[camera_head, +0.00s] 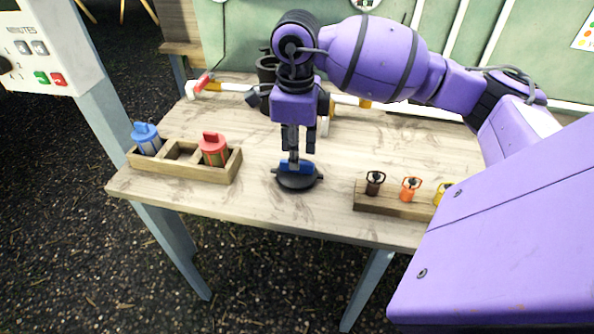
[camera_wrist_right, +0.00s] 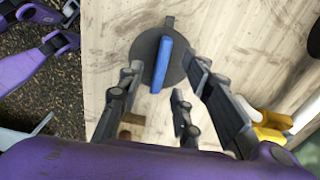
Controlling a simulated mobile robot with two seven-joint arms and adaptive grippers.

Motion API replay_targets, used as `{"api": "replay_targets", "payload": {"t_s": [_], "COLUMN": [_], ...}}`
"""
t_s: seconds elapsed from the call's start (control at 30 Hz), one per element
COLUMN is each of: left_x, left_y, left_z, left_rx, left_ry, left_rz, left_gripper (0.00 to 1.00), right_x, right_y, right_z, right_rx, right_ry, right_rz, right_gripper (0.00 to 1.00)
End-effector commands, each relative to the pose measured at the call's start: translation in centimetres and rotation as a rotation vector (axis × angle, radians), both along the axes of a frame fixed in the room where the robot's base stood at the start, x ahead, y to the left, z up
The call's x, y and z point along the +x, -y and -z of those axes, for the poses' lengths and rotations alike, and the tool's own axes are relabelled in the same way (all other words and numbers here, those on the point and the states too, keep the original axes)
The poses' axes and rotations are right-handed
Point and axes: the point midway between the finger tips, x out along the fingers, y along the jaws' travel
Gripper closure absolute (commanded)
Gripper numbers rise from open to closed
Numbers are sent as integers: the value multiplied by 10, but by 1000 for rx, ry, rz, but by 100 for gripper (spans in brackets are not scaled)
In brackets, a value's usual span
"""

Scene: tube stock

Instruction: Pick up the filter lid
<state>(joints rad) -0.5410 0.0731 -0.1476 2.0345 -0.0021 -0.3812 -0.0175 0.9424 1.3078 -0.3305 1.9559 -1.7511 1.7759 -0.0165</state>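The filter lid (camera_head: 298,181) is a dark round disc with side tabs and a raised blue bar handle. It lies on the table near the middle of its front edge. It also shows in the right wrist view (camera_wrist_right: 148,50), with the blue handle (camera_wrist_right: 162,65) running lengthwise. My right gripper (camera_head: 300,150) points down over the lid. In the wrist view the right gripper (camera_wrist_right: 165,80) is open, its fingers spread to either side of the handle. I cannot tell whether they touch it. Purple and grey arm parts at the wrist view's upper left may be my left arm.
A wooden rack (camera_head: 185,172) with a blue canister (camera_head: 146,139) and a red canister (camera_head: 213,150) stands left. A wooden block (camera_head: 395,203) with several small coloured-ring pieces stands right. A dark container (camera_head: 266,75) stands behind my gripper. Bare table lies around the lid.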

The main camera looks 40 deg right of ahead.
Motion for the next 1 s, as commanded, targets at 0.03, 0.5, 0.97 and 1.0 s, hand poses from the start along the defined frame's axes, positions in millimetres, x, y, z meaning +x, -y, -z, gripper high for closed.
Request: {"api": "replay_targets", "payload": {"t_s": [0.03,0.5,0.97,1.0], "left_x": [1,-5,-2,-2], "left_y": [0,0,1,1], "left_z": [-2,1,-2,-2], "left_rx": [0,-2,-2,-2], "left_ry": [2,-11,-3,-2], "left_rz": [0,-1,-1,-1], "left_gripper": [60,60,60,60], "right_x": [-1,0,0,0], "right_y": [2,1,1,1], "right_z": [8,27,26,26], "right_rx": [1,1,1,1], "right_ry": [-4,1,1,1], "right_rz": [2,-1,-1,-1], "right_gripper": [67,74,100,100]}}
